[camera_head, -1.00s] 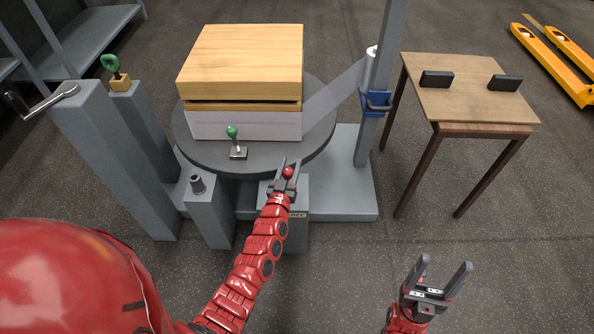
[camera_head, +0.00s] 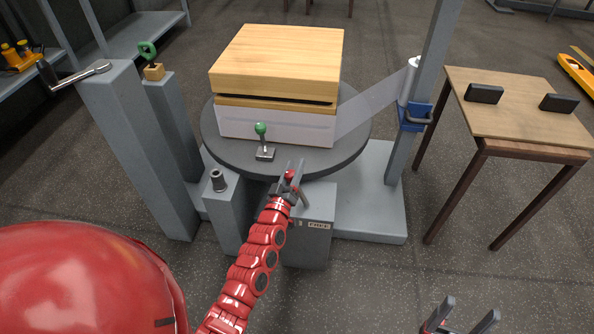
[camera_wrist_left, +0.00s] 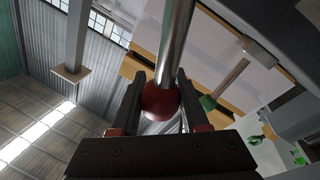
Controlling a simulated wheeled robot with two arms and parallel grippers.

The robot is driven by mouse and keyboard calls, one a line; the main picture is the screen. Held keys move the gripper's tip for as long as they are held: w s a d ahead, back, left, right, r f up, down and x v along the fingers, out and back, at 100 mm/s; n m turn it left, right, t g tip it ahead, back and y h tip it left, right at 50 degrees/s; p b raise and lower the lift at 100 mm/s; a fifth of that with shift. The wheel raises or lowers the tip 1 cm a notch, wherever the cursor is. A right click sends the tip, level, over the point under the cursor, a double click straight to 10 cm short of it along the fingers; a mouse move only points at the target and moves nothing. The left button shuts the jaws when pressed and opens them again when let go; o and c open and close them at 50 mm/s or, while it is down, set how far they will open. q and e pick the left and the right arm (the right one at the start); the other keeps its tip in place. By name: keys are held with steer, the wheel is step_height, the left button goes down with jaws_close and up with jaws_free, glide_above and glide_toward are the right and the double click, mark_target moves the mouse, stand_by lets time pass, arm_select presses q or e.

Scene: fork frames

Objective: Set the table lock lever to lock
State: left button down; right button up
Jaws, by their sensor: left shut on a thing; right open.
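The lock lever has a red ball knob (camera_head: 291,175), at the front of the round grey turntable (camera_head: 350,135). My left gripper (camera_head: 288,178) is shut on the knob. In the left wrist view the knob (camera_wrist_left: 160,101) sits between both fingers, with the lever's metal rod (camera_wrist_left: 178,40) running up from it. A label (camera_head: 318,225) reading FREE shows on the grey box (camera_head: 317,204) below, right of my forearm. No LOCK marking is legible; my arm covers part of the box front. My right gripper (camera_head: 468,312) is open and empty at the bottom edge.
A wooden-topped box (camera_head: 285,60) stands on the turntable, with a green-knobbed lever (camera_head: 262,130) before it. Film stretches to a roll on the post (camera_head: 428,60). Grey pillars (camera_head: 135,150) stand left, a wooden table (camera_head: 510,110) right. Floor in front is clear.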

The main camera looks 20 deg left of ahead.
arm_select(q)
steer(key=shift+f, duration=0.1)
steer(key=shift+c, duration=2)
jaws_free()
steer(key=shift+a, duration=0.1)
steer(key=shift+s, duration=0.1)
steer(key=s+d+f+p, duration=0.2)
steer(key=s+p, duration=0.1)
steer(key=s, duration=1.4)
steer(key=shift+f, duration=0.2)
